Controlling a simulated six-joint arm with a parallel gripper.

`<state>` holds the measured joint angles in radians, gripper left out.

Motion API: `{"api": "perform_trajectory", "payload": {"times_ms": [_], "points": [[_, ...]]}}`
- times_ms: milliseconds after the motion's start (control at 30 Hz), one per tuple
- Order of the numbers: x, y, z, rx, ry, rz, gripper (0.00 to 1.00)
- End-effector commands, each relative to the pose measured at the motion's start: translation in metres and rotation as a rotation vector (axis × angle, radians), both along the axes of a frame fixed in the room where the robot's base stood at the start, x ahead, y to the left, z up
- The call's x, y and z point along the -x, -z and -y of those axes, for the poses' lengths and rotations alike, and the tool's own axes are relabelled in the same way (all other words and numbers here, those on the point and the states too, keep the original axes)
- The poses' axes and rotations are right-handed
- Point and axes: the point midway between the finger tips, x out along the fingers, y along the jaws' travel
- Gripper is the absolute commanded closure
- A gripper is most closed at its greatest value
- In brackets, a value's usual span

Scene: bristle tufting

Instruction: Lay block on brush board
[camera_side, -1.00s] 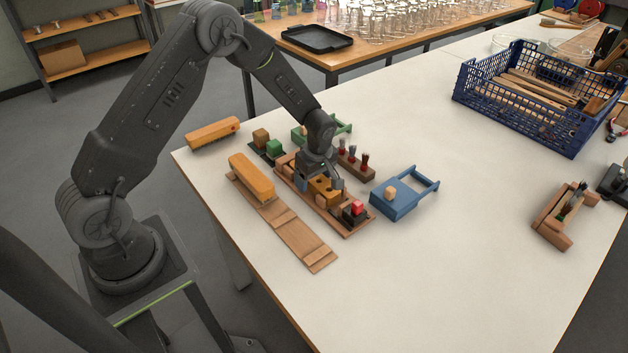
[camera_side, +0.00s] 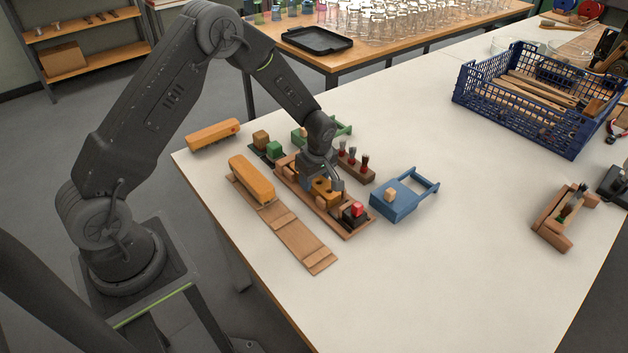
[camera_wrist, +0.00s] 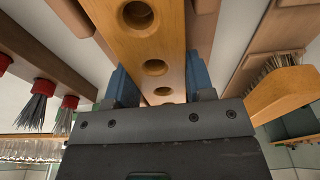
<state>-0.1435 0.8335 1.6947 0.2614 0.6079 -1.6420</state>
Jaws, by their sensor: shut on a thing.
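My gripper (camera_side: 324,183) is shut on a honey-coloured wooden block (camera_side: 323,190) with round holes. In the wrist view, the blue fingers of my gripper (camera_wrist: 160,88) press its two sides, and the block (camera_wrist: 143,45) runs away from the hand. The block is over the middle of a brown wooden tray (camera_side: 347,231); I cannot tell whether it touches it. A long light-brown board (camera_side: 305,250) with raised cross strips lies just left of the tray. An orange bristled brush (camera_side: 252,178) rests on its upper part; the lower part is bare.
A red-and-black piece (camera_side: 354,212) sits at the tray's near end. A rack of bristle tufts (camera_side: 356,167) and a blue holder (camera_side: 401,201) are to the right. Another orange brush (camera_side: 212,134) lies behind. A blue crate (camera_side: 530,110) stands far right. The table's front is clear.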

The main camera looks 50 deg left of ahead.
Motion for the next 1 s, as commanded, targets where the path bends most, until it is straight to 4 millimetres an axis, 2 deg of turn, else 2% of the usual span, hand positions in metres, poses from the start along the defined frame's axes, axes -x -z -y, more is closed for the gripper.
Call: {"api": "perform_trajectory", "payload": {"times_ms": [167, 500, 633, 767, 1000], "points": [[-0.001, -0.019, 0.000, 0.000, 0.000, 0.005, 0.78], [-0.001, -0.082, 0.000, 0.000, 0.000, 0.004, 0.78], [0.004, -0.095, 0.006, -0.001, 0.001, 0.002, 0.78], [0.025, -0.098, 0.032, -0.001, 0.007, -0.001, 0.78], [0.089, -0.092, 0.087, -0.001, 0.007, 0.000, 0.78]]}}
